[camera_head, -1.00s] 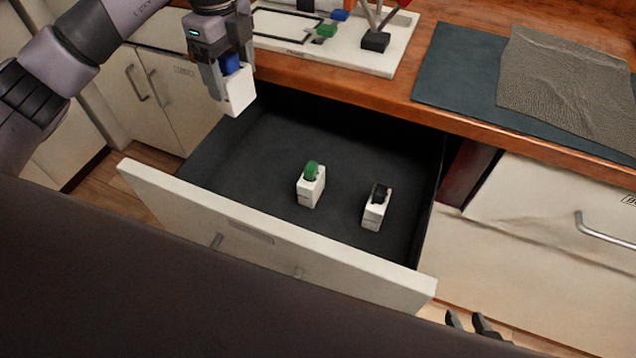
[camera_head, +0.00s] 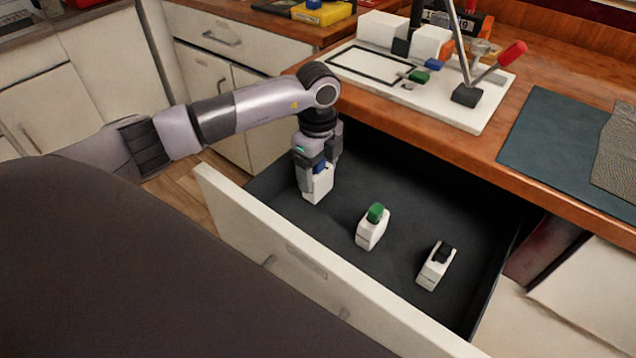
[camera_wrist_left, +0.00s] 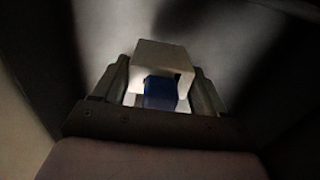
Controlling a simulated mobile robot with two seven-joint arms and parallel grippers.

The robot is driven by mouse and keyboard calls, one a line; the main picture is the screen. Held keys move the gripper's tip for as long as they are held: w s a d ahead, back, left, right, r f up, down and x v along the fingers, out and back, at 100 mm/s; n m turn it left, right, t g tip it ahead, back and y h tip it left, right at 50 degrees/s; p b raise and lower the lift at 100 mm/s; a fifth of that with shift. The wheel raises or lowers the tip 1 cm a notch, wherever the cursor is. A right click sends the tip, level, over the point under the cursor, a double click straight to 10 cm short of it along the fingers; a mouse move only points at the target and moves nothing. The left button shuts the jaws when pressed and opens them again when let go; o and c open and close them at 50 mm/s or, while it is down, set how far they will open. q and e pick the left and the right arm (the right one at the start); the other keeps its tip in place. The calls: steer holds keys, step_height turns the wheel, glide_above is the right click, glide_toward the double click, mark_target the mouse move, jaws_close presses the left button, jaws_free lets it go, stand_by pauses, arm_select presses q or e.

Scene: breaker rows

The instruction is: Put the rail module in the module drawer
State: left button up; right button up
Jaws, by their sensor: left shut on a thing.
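The rail module (camera_head: 318,190) is a white block with a blue part on top. My left gripper (camera_head: 317,170) is shut on it and points down inside the open module drawer (camera_head: 340,292), at its left end. In the left wrist view the module (camera_wrist_left: 160,62) sits between the two fingers (camera_wrist_left: 160,95). The module is close to the drawer's dark floor; I cannot tell whether it touches. A white module with a green top (camera_head: 373,228) and one with a black top (camera_head: 436,266) stand in the drawer to the right. My right gripper is not in view.
The wooden counter (camera_head: 405,105) overhangs the drawer's back. On it are a white board (camera_head: 470,118) with blocks and a red-handled lever, and a dark mat (camera_head: 560,150). Drawer floor between the held module and the green-topped one is free.

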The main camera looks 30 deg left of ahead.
mark_target(318, 184)
arm_select(q)
steer(key=shift+f, duration=2)
steer(key=o, duration=1.2)
steer(key=shift+f, duration=0.15)
step_height(318, 184, up, 12)
steer(key=shift+r+p, duration=0.2)
steer(key=shift+p, duration=0.2)
